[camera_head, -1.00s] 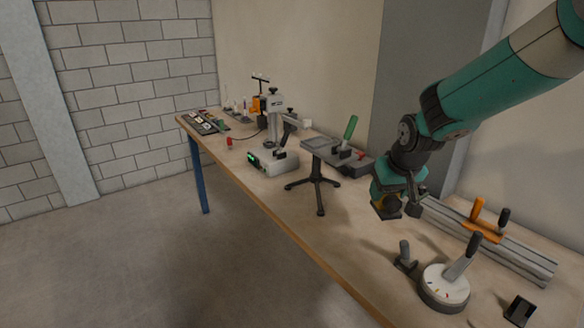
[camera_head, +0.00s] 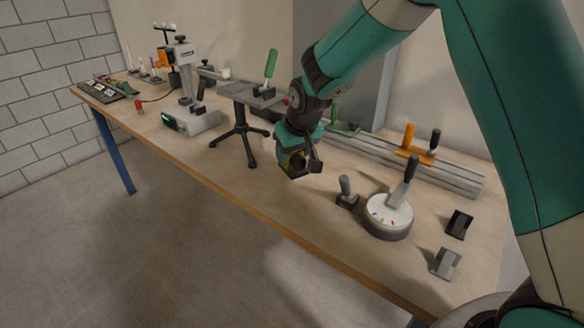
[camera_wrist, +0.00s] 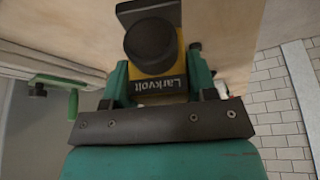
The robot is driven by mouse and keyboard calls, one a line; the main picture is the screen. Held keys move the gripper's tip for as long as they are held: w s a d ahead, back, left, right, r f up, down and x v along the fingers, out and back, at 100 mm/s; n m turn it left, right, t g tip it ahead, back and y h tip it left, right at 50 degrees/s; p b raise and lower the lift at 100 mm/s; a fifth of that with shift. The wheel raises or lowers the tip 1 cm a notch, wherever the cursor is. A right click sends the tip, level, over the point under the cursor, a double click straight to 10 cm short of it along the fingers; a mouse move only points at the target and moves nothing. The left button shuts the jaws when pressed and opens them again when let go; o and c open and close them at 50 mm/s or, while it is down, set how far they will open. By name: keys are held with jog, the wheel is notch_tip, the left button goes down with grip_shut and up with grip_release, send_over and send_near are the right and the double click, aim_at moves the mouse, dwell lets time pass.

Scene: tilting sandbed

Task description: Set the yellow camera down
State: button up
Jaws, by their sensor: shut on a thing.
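The yellow camera (camera_head: 291,163) is held in my gripper (camera_head: 299,150) in the head view, above the workbench (camera_head: 270,205). In the wrist view the yellow camera (camera_wrist: 172,78) fills the space between the teal fingers of my gripper (camera_wrist: 160,84). Its round black lens faces the view, and the label "Larkvolt" reads upside down. My gripper is shut on it. Its far side is hidden.
A white dial (camera_head: 388,213) with a dark handle and a small grey stand (camera_head: 346,192) are right of my gripper. A black tripod platform (camera_head: 246,110) stands to the left. A grey rail (camera_head: 440,175) runs behind. Bare wood lies below the gripper.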

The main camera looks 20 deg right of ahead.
aim_at(293, 170)
jog(key=shift+f, duration=2.6)
jog(key=shift+f, duration=0.2)
jog(key=o, duration=1.2)
jog(key=shift+s+r, duration=0.1)
jog(key=shift+r, duration=0.4)
jog(key=v, duration=1)
jog(key=shift+s+r, duration=0.2)
jog(key=shift+r, duration=0.1)
jog(key=s+a+r+n+g+y, duration=0.1)
jog(key=s+a+r+n+g, duration=0.1)
jog(key=s, duration=1.3)
jog(key=s+a+r+n+g+y, duration=0.2)
jog(key=s+r, duration=0.3)
jog(key=s, duration=1)
jog(key=shift+a+r+n, duration=0.25)
jog(key=shift+a+n, duration=0.25)
jog(key=shift+a, duration=0.15)
